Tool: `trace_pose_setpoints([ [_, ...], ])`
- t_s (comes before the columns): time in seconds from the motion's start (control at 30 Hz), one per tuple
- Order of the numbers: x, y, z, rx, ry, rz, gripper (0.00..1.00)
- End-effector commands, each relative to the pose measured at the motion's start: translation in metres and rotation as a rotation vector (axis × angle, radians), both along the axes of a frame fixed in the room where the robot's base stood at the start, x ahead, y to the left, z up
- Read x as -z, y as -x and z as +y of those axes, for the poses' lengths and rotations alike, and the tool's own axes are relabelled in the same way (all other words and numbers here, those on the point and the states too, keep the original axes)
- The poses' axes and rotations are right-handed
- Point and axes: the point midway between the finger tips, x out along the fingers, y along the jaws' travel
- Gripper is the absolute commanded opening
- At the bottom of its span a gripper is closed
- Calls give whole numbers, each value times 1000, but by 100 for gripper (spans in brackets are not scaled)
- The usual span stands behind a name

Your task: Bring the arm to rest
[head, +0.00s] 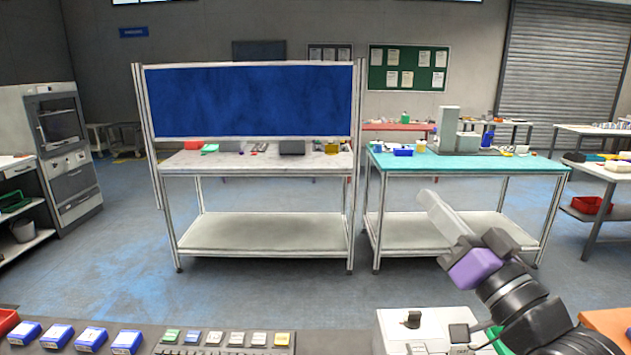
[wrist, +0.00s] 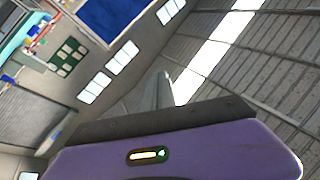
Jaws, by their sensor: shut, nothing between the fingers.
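My arm rises from the lower right in the head view, with a purple section near its end. My gripper (head: 432,203) points up and to the left, above the near counter and in front of the teal-topped table. Its fingers look closed together, with nothing held. In the wrist view my gripper (wrist: 163,84) shows as a grey shape beyond the purple housing. That camera faces the upper wall and ceiling and is tilted.
Along the near counter (head: 330,335) lie several blue boxes (head: 90,338), a tray of small items (head: 225,340) and a white device (head: 415,330). Beyond are a blue-panelled workbench (head: 250,160) and a teal table (head: 400,163). Open air surrounds the gripper.

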Motion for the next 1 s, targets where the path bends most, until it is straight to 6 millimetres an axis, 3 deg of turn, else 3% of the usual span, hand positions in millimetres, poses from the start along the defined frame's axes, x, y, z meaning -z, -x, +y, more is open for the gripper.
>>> trace_pose_setpoints([
  [0.17,7,23,-13,101,-84,-81,0],
  [0.37,30,52,-29,229,-139,-124,0],
  [0.7,96,113,-47,441,-143,-90,0],
  [1.0,162,180,-49,574,-49,12,0],
])
